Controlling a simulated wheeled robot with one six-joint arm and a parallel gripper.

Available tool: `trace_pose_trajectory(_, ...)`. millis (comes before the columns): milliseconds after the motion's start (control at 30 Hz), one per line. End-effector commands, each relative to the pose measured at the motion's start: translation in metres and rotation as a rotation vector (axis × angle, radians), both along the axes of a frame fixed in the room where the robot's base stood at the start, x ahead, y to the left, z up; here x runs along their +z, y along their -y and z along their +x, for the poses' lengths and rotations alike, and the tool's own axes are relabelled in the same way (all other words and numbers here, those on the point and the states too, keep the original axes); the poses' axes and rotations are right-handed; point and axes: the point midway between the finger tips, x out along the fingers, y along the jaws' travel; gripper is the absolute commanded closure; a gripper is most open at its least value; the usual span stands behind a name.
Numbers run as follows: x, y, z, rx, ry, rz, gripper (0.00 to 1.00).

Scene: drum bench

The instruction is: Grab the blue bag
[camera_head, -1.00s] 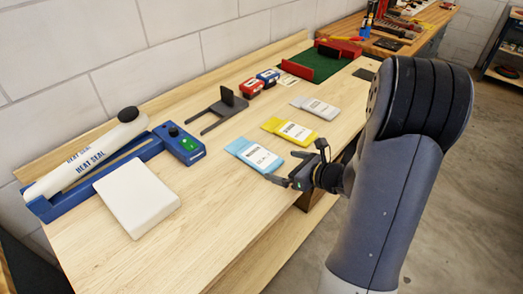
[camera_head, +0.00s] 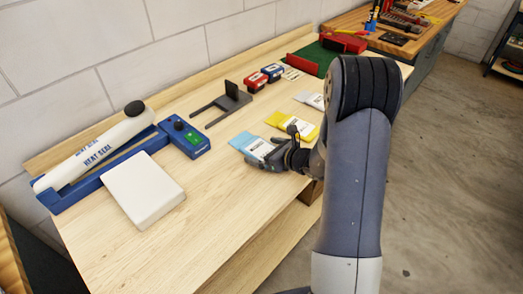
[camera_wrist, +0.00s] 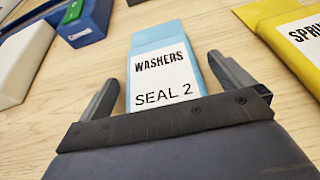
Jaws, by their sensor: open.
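The light blue bag (camera_head: 247,143) lies flat on the wooden bench. In the wrist view the blue bag (camera_wrist: 165,66) carries a white label reading "WASHERS SEAL 2". My gripper (camera_head: 256,160) is low over the bench at the bag's near end and hides part of it in the head view. In the wrist view my gripper (camera_wrist: 166,85) is open, with one finger on each side of the bag. The near end of the bag is hidden behind the gripper body. I cannot tell whether the fingers touch the bag.
A yellow bag (camera_head: 293,124) lies just right of the blue bag, and a grey bag (camera_head: 311,99) beyond it. The blue heat sealer (camera_head: 100,170) and a white block (camera_head: 143,190) are at left. A dark forked stand (camera_head: 226,103) is behind. The bench front is clear.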

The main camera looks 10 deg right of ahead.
Motion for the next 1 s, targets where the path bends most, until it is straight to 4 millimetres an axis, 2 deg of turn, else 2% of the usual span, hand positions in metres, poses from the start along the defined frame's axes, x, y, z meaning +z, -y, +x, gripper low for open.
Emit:
trace_pose_trajectory(133,0.0000,0.0002,-0.0001,0.000,0.000,0.000,0.00)
trace_pose_trajectory(667,0.0002,0.0004,-0.0003,0.000,0.001,0.001,0.43)
trace_pose_trajectory(1000,0.0071,0.0005,0.0002,0.000,0.003,-0.001,0.44)
